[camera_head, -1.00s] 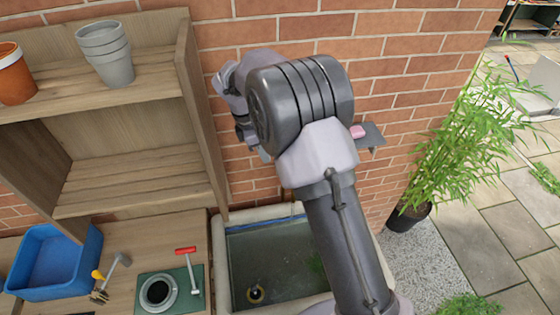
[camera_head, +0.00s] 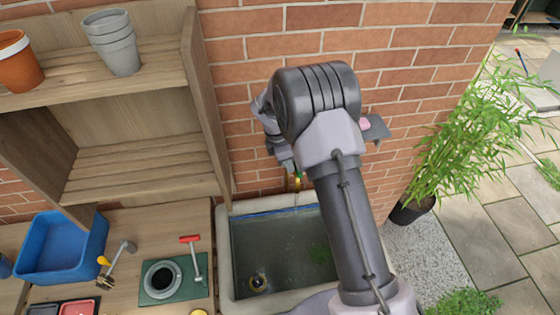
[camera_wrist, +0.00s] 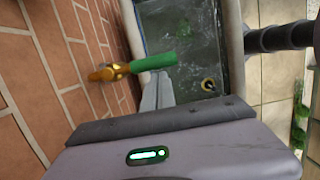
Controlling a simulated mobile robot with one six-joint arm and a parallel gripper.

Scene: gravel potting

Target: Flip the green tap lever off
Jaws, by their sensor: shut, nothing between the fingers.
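The brass tap (camera_wrist: 108,72) projects from the brick wall in the wrist view. Its green lever (camera_wrist: 153,62) sticks out from the tap toward the sink. My gripper (camera_wrist: 157,80) is shut and empty, with its fingertips right by the lever's side; I cannot tell whether they touch it. In the head view the tap (camera_head: 296,183) shows small and partly hidden below my gripper (camera_head: 289,168), above the back edge of the sink.
The stone sink (camera_head: 226,265) holds water, with a dark round drain fitting (camera_head: 258,282) in it. A wooden shelf (camera_head: 206,110) stands close on the left. A small wall ledge with a pink bar (camera_head: 365,124) is to the right of my arm. A potted bamboo (camera_head: 440,160) stands further right.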

